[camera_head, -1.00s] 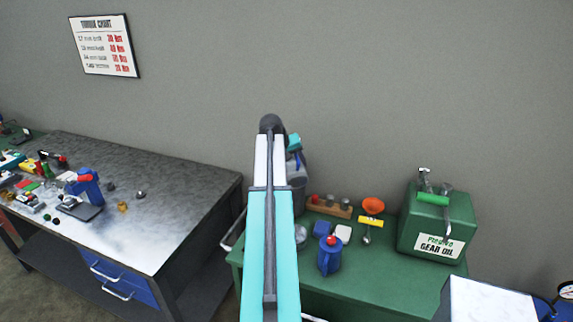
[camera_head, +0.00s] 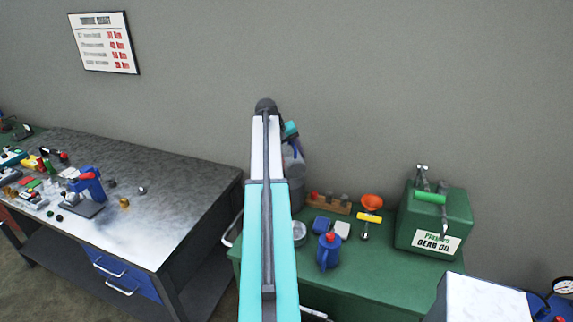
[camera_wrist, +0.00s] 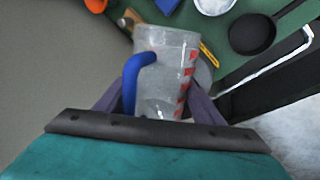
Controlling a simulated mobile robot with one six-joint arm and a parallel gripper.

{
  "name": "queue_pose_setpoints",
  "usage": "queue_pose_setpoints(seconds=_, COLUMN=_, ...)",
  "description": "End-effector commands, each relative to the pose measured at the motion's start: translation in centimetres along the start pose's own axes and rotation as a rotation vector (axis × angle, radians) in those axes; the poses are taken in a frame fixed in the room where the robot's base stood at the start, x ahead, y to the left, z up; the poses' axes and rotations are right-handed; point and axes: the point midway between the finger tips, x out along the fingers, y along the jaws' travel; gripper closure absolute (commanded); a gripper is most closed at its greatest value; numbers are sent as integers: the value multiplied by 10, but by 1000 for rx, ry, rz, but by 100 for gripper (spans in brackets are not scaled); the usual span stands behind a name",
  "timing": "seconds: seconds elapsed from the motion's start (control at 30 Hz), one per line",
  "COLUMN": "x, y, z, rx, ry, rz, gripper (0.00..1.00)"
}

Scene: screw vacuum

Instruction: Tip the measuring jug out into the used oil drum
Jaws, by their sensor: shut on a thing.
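The measuring jug (camera_wrist: 165,70) is clear, with a blue handle and red marks, and fills the middle of the wrist view. My gripper (camera_wrist: 155,105) is shut on it, with a finger on either side. In the head view my gripper (camera_head: 291,131) is mostly hidden behind my arm, and the pale jug (camera_head: 294,166) shows just below it. I cannot tell what is in the jug.
A green cart (camera_head: 370,268) holds a blue can (camera_head: 329,252), an orange funnel (camera_head: 372,201) and a green gear oil container (camera_head: 433,218). A metal workbench (camera_head: 150,200) with many small parts stands at the left. The wall is close behind.

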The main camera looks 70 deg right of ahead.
Motion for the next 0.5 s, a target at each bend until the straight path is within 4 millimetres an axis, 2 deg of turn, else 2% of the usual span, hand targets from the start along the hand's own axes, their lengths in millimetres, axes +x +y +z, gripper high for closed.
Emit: queue_pose_setpoints(seconds=0.5, x=3, y=-1, z=-3, rx=-22, ry=-50, rz=1, gripper=66)
